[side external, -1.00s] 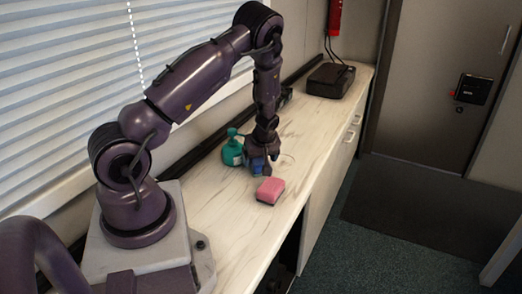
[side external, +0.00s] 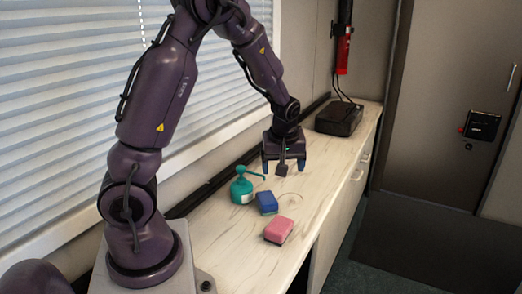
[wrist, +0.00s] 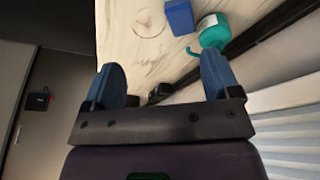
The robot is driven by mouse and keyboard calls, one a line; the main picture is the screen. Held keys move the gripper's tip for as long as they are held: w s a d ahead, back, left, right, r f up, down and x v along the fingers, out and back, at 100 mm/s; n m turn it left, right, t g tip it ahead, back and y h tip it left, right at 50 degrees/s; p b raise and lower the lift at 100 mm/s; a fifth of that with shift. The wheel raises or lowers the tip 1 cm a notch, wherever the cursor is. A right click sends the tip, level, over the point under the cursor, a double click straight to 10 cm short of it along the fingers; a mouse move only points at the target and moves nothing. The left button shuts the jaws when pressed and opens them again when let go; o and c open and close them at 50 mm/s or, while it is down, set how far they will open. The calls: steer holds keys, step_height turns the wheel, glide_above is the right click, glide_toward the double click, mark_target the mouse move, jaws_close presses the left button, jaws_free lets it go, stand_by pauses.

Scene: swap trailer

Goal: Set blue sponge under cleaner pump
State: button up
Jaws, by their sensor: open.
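The blue sponge (side external: 267,203) lies on the counter beside the teal cleaner pump bottle (side external: 242,191), close to its right side. The bottle stands upright, and its spout points right, over or near the sponge; the exact overlap is hard to tell. My gripper (side external: 284,166) is open and empty, raised above the counter beyond the sponge and bottle. In the wrist view, the gripper's blue fingers (wrist: 163,68) are spread wide with nothing between them. The blue sponge (wrist: 179,17) and part of the bottle (wrist: 212,33) show at the top edge there.
A pink sponge (side external: 279,230) lies nearer the counter's front edge. A faint ring (side external: 290,198) marks the counter right of the blue sponge. A black box (side external: 339,118) stands at the far end. The window blinds (side external: 70,110) run along the left.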

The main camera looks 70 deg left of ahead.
steer(key=s+d+r+m+t+h, duration=0.35)
steer(key=d+r+m, duration=0.45)
steer(key=d+r, duration=0.45)
steer(key=s+d+r+m, duration=0.3)
steer(key=s+d+m, duration=0.4)
steer(key=s, duration=0.2)
steer(key=shift+d+r+m+t, duration=0.3)
steer(key=shift+r+m+t, duration=0.1)
steer(key=shift+t, duration=0.05)
